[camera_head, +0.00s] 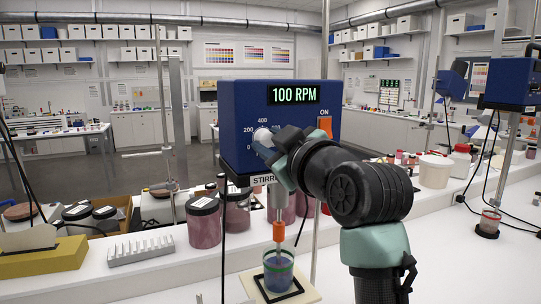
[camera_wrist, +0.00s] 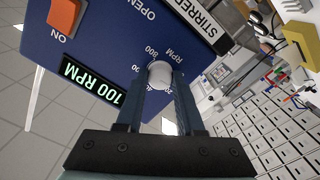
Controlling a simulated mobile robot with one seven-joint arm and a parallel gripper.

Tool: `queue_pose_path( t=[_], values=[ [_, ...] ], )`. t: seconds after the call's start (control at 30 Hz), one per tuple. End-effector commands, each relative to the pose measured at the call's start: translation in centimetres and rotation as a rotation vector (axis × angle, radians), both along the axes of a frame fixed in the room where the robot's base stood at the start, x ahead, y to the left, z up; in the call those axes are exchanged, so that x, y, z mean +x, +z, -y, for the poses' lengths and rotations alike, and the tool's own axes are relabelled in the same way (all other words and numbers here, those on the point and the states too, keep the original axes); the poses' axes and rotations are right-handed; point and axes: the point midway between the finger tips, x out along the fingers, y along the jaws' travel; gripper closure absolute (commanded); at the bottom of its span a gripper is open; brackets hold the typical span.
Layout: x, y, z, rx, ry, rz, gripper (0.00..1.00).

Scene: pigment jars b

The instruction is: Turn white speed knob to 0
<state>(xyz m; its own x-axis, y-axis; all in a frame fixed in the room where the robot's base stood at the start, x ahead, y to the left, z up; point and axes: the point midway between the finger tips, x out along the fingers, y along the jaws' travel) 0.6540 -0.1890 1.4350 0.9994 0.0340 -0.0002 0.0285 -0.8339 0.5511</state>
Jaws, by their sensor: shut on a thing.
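The white speed knob (camera_head: 263,137) is on the front of the blue stirrer box (camera_head: 236,105). The display (camera_head: 294,94) reads 100 RPM. The orange ON switch (camera_head: 325,127) is to the right of the knob. My gripper (camera_head: 270,150) reaches in from the right and is shut on the knob. In the wrist view, the white knob (camera_wrist: 160,74) sits between the two dark fingers of my gripper (camera_wrist: 162,92). The dial numbers around it are partly hidden by the fingers, and I cannot make out a pointer mark on the knob.
Below the box a stirring shaft with an orange coupling (camera_head: 279,231) goes down into a beaker of blue liquid (camera_head: 278,270). The right bench front is clear.

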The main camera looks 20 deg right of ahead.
Motion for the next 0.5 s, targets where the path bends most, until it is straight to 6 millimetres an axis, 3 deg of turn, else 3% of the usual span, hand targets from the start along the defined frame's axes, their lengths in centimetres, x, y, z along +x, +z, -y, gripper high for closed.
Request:
queue_pose_path(
  t=[0.5],
  values=[
    [0.0,-0.19,0.03,-0.412,0.0,0.013,1.0]
  ],
)
